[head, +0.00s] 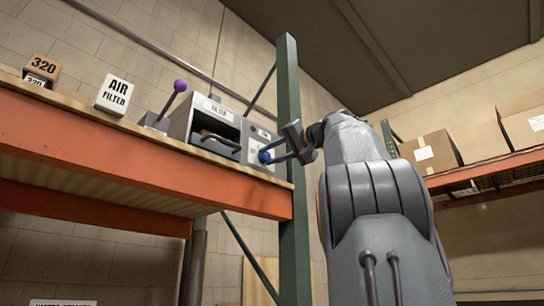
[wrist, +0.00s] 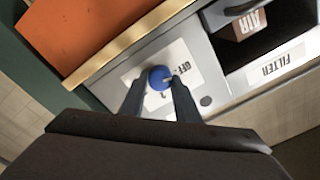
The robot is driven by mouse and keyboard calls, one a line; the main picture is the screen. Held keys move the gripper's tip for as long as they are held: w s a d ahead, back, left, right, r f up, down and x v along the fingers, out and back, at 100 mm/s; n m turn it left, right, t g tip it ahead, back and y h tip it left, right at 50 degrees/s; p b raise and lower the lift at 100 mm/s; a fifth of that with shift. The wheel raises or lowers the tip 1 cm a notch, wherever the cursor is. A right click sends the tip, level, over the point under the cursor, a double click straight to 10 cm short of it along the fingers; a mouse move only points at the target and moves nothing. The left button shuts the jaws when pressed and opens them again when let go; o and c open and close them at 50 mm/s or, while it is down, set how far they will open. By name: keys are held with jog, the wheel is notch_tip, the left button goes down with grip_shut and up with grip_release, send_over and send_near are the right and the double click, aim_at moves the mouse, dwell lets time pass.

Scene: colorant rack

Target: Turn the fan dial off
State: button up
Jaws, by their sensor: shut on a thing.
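The fan dial is a round blue knob (wrist: 160,78) on a pale plate with "OFF" printed beside it and other marks that I cannot read fully. It also shows in the head view (head: 264,157), on the right end of the grey filter unit (head: 215,103). My gripper (wrist: 158,84) has its two fingers on either side of the knob, shut on it. In the head view my gripper (head: 272,155) reaches the unit's front from the right. The fingers partly cover the plate, and I cannot tell the dial's exact setting.
The unit stands on an orange-edged shelf (head: 150,157) beside a green post (head: 291,150). Cardboard boxes (head: 431,152) sit on the right shelf.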

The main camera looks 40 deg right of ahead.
jog(key=o, duration=1)
jog(key=shift+o, duration=0.2)
jog(key=s+b, duration=0.2)
jog(key=s, duration=0.5)
jog(key=shift+s+d+f, duration=0.15)
jog(key=shift+s+d, duration=0.2)
jog(key=shift+s, duration=0.05)
